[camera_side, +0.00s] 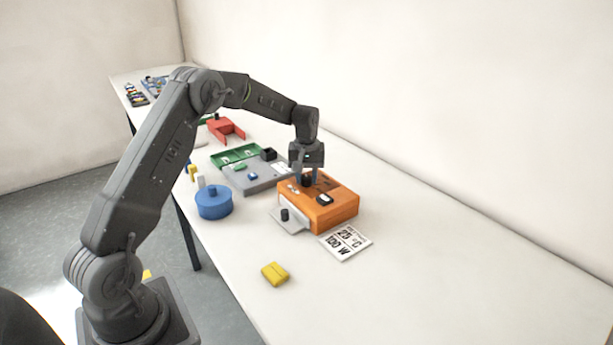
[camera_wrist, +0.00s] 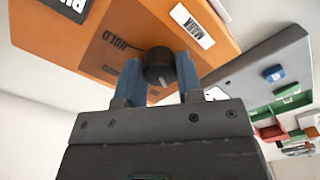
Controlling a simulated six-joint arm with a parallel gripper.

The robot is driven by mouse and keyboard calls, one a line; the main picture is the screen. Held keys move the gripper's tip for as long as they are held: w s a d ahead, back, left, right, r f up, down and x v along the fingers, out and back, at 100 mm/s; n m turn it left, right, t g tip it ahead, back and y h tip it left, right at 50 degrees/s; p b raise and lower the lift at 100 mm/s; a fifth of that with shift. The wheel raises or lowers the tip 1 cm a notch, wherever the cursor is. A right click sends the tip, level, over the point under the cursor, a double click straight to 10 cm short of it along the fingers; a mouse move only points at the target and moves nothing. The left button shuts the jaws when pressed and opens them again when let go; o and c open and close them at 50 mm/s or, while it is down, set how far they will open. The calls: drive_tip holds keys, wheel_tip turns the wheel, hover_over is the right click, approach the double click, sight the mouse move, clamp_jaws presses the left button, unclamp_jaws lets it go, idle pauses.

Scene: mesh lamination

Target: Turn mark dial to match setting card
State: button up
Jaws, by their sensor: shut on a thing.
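The orange box (camera_side: 335,212) stands on the table and bears a small black dial under my gripper. In the wrist view the dial (camera_wrist: 159,66) is a round black knob with a pale mark on its edge. A "MARK" label (camera_wrist: 193,26) and the word "HOLD" are printed near it on the box. My gripper (camera_side: 306,177) points down with its two blue fingers either side of the dial, shut on it. The setting card (camera_side: 346,243) lies flat in front of the box and reads "25 °C" and "100 W". The dial's exact setting is unclear.
A black-and-white part (camera_side: 324,199) sits on the box top. A grey plate with a black knob (camera_side: 284,215) adjoins its left side. A blue round container (camera_side: 213,203), a grey-and-green tray (camera_side: 262,180) and a yellow block (camera_side: 275,274) are nearby. The table's right is clear.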

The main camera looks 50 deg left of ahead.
sight(307, 177)
drive_tip(key=shift+n, duration=1.6)
drive_tip(key=o, duration=0.9)
wheel_tip(307, 177, up, 14)
